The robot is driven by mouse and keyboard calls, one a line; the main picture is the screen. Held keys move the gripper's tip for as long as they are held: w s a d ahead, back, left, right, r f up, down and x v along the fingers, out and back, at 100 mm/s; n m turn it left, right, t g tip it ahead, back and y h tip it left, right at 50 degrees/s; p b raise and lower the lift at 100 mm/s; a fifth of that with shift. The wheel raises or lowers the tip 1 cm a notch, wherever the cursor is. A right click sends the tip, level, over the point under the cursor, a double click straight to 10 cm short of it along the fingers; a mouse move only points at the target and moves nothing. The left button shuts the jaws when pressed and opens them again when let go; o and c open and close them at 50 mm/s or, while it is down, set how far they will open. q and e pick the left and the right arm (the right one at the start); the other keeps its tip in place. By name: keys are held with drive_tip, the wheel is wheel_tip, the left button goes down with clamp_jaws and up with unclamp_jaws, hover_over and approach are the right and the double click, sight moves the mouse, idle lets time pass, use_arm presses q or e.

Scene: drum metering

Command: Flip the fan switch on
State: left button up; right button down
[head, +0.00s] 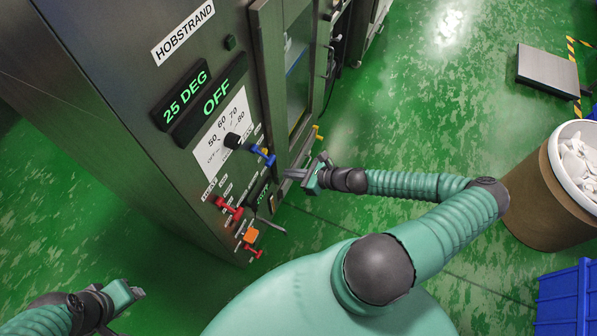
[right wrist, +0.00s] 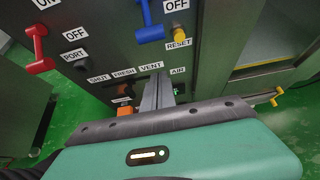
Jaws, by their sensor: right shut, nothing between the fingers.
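The machine's control panel carries a blue lever switch (head: 262,155) and a red lever switch (head: 229,208). The right wrist view also shows the blue switch (right wrist: 150,24) beside an OFF label and the red switch (right wrist: 39,48) beside another OFF label. No fan label is readable, so I cannot tell which is the fan switch. My right gripper (head: 287,173) is shut and empty, close to the panel, below and right of the blue switch. Its fingers (right wrist: 158,92) point at the panel near the VENT and AIR labels. My left gripper (head: 140,292) is at lower left, away from the panel.
A yellow RESET button (right wrist: 180,32) sits right of the blue switch. An orange knob (head: 251,236) and a small red lever (head: 253,251) sit low on the panel. A drum (head: 540,190) and blue crate (head: 565,300) stand right.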

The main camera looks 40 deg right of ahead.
sight(263, 156)
drive_tip(key=w, duration=0.1)
drive_tip(key=w+a+r+p, duration=0.1)
drive_tip(key=w, duration=0.2)
drive_tip(key=shift+w+a+r+p, duration=0.1)
drive_tip(key=shift+a+r+p, duration=0.2)
drive_tip(key=shift+r+p, duration=0.1)
drive_tip(key=shift+f, duration=0.1)
